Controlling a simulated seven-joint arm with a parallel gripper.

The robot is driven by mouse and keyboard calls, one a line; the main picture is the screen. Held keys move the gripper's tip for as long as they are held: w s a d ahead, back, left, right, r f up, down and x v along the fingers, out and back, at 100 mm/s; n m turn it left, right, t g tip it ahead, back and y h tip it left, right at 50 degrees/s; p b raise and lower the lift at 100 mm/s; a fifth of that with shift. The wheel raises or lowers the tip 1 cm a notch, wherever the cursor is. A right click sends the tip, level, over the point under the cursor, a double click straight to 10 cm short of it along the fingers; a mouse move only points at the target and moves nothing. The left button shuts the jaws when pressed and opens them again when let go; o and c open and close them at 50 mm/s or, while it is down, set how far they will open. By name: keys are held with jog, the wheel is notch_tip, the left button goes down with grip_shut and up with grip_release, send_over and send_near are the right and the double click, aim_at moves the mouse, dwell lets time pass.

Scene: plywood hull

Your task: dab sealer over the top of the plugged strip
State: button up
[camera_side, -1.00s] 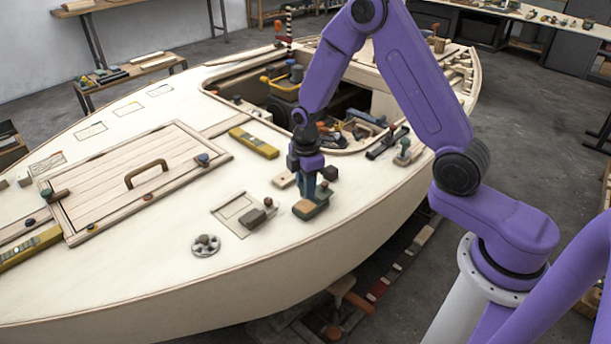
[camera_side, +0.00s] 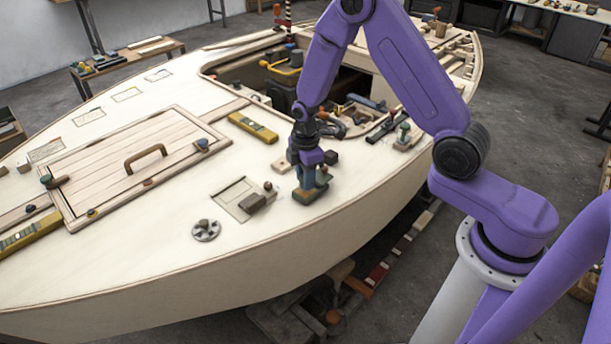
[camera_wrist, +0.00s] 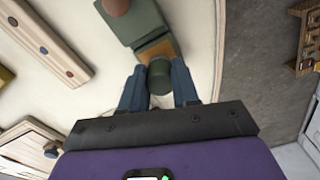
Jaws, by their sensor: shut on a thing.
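My gripper (camera_side: 306,182) points down at the deck near the hull's near side, beside a small green and tan block (camera_side: 311,196). In the wrist view its blue fingers (camera_wrist: 159,92) are shut on a dark green round handle (camera_wrist: 159,77). An orange-tan pad (camera_wrist: 157,50) shows just beyond the handle, and beyond it a green block (camera_wrist: 133,22) with a brown knob (camera_wrist: 116,6). I cannot tell whether the handle is joined to the pad. A rectangular outlined patch (camera_side: 232,192) lies on the deck to the left; I cannot tell whether it is the plugged strip.
A brown block (camera_side: 252,203) and a round slotted disc (camera_side: 206,230) lie left of my gripper. A yellow level (camera_side: 253,128), a handled hatch (camera_side: 130,172) and the open cockpit (camera_side: 345,95) lie farther back. Bare deck is free in front.

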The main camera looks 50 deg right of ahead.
jog(key=shift+f, duration=0.6)
dwell(1.6)
jog(key=shift+r, duration=3.55)
